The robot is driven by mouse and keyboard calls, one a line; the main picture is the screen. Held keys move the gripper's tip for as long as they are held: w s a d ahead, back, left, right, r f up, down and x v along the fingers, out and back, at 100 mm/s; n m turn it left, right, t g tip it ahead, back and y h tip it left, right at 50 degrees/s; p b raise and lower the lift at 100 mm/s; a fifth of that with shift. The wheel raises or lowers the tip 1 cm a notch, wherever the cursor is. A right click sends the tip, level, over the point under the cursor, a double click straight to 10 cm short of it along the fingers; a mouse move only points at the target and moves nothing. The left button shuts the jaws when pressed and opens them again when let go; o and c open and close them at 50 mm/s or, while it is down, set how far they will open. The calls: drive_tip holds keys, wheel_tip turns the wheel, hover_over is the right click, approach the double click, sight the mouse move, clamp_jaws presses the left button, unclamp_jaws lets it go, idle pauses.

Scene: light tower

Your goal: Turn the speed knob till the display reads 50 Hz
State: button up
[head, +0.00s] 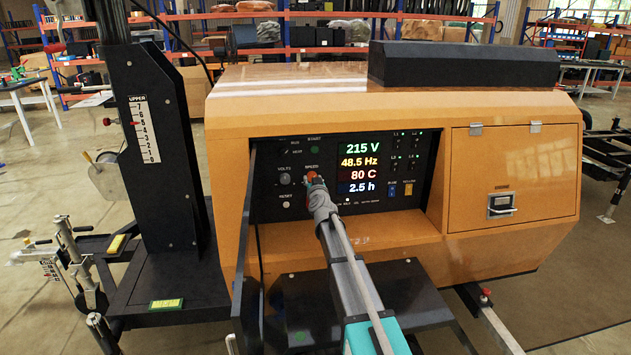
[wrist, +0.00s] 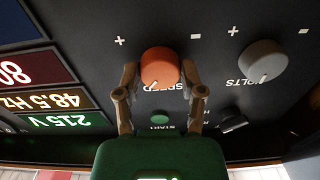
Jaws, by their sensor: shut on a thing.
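The orange speed knob (wrist: 160,68) sits on the dark control panel (wrist: 105,40), with a pale pointer mark on its face and plus and minus signs beside it. My gripper (wrist: 160,78) is shut on the knob, with one finger on each side. In the head view my gripper (head: 317,186) covers most of the knob at the panel's left part. In the wrist view the 48.5 Hz line (wrist: 52,101) appears upside down.
The grey volts knob (wrist: 263,61) is close beside the speed knob. A green start button (wrist: 159,117) lies near my fingers. The panel is recessed in an orange housing (head: 300,115), with an open door edge (head: 245,240) at its left. A black mast (head: 155,150) stands further left.

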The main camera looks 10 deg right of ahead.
drive_tip(key=shift+w+r+m, duration=0.1)
drive_tip(key=shift+m, duration=0.3)
drive_tip(key=m, duration=0.4)
drive_tip(key=shift+m, duration=0.3)
drive_tip(key=m, duration=0.6)
drive_tip(key=shift+a, duration=0.1)
drive_tip(key=o, duration=1.2)
drive_tip(key=shift+c, duration=0.2)
drive_tip(key=shift+s, duration=0.2)
